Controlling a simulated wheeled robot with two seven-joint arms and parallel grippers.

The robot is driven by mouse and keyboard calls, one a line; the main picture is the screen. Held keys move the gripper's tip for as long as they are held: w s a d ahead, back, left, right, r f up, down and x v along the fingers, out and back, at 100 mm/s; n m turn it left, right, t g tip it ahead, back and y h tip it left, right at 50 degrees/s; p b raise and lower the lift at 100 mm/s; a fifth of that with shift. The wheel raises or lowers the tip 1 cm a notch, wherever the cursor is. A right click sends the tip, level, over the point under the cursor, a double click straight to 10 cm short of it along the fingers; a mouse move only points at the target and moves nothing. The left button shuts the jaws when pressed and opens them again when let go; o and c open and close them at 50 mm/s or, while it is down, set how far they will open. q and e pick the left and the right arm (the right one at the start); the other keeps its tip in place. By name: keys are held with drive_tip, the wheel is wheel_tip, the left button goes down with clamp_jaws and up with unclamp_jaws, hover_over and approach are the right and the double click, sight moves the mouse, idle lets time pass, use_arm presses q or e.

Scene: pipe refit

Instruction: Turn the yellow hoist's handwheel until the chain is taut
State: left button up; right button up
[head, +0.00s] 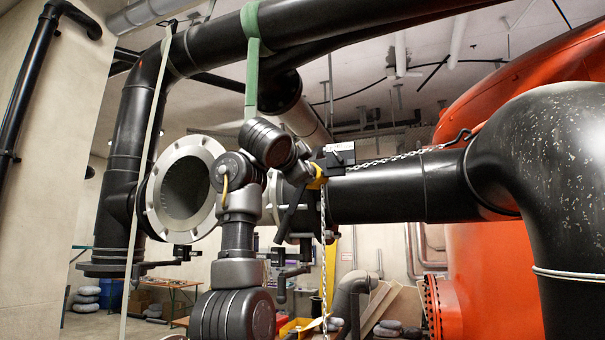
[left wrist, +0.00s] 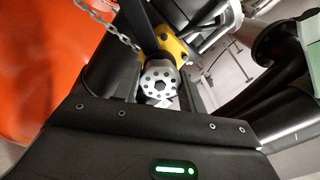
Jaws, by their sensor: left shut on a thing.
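The yellow hoist (head: 317,177) hangs at the end of the black pipe in the middle of the head view. It also shows in the left wrist view (left wrist: 174,44). Its handwheel (left wrist: 158,80) looks like a grey disc with holes, between my left gripper's fingers. My left gripper (head: 291,208) is at the hoist and shut on the handwheel; the fingertip contact is partly hidden. The chain (head: 400,157) runs from the hoist up to the right to a hook (head: 462,136). It looks nearly straight; I cannot tell if it is taut. My right gripper is not in view.
A loose chain end (head: 323,265) hangs below the hoist. An open grey flange (head: 160,190) faces the hoist from the left. A green strap (head: 252,75) hangs from the overhead pipe near my arm. A big black elbow (head: 560,160) and an orange tank (head: 490,265) fill the right.

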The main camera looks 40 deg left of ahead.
use_arm(q)
drive_tip(key=shift+m, duration=0.7)
drive_tip(key=o, duration=1)
drive_tip(key=shift+c, duration=0.2)
drive_tip(key=b+v, duration=0.7)
drive_tip(key=v, duration=0.3)
drive_tip(key=shift+s, duration=0.35)
drive_tip(key=shift+d, duration=0.1)
